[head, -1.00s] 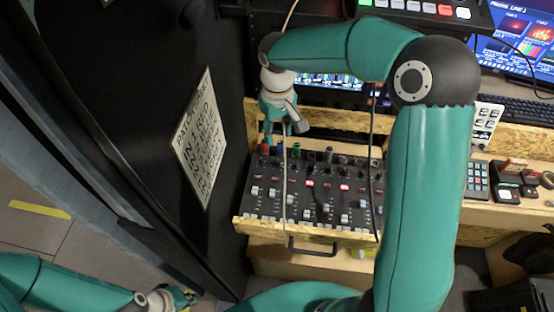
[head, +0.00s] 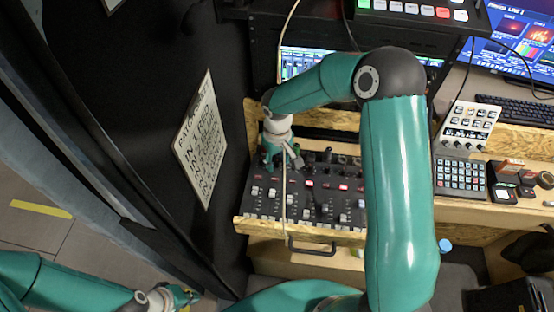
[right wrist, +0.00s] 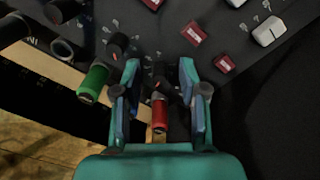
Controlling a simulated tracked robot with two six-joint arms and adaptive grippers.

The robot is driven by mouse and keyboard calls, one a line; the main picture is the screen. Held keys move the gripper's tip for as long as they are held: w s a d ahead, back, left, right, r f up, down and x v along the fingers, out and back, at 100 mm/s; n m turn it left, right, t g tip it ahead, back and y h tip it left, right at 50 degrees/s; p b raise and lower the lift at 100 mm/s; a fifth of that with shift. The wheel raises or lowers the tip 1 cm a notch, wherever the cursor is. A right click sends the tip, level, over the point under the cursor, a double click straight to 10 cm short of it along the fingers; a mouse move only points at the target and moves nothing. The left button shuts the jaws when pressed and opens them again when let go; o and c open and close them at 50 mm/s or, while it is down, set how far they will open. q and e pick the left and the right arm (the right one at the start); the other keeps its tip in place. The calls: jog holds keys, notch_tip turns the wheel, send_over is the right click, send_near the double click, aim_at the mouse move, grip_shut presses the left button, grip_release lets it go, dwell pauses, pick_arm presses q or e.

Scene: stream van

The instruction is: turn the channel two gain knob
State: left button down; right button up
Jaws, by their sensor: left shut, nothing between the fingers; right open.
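The mixer (head: 322,205), a dark panel with rows of knobs, faders and lit buttons, sits in a wooden frame. My right gripper (head: 283,162) is open over its upper left part. In the right wrist view, a dark knob with a red mark (right wrist: 159,84) shows between the fingers; I cannot tell if they touch it. Another dark knob (right wrist: 116,46) is left of the fingers. I cannot read which one is the channel two gain. My left gripper (head: 187,297) is shut and empty at the bottom left, away from the mixer.
A red plug (right wrist: 160,115) stands behind the knob between the fingers, and a green plug (right wrist: 93,82) is to the left. A thin cable hangs across the mixer. A keypad (head: 460,176) and a small controller (head: 470,125) stand to the right.

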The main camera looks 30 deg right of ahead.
aim_at(277, 160)
grip_shut()
jog(key=n+b, duration=0.1)
jog(key=n, duration=0.1)
jog(key=shift+n, duration=1.3)
grip_release()
notch_tip(277, 160, up, 12)
dwell(0.3)
